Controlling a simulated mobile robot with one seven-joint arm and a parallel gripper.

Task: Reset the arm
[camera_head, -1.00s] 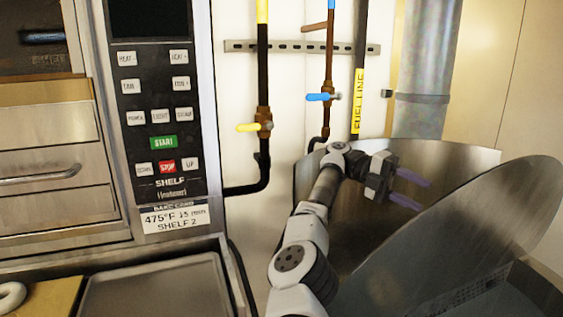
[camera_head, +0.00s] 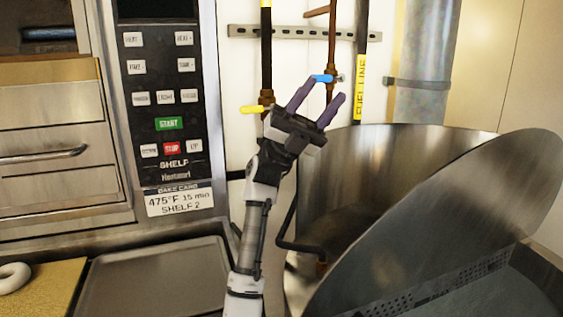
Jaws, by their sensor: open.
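My arm rises from the bottom of the head view, left of the kettle. My gripper (camera_head: 315,103) is open and empty, with its two purple fingers pointing up and right. In the picture it overlaps the pipes on the wall, just below the blue valve handle (camera_head: 323,78). I cannot tell whether a finger touches the handle. The yellow valve handle (camera_head: 252,109) shows just left of the gripper. The lower part of the pipes is hidden behind my arm.
The large metal kettle (camera_head: 345,185) stands right of my arm, with its tilted lid (camera_head: 440,215) in front. The oven control panel (camera_head: 163,95) is at left.

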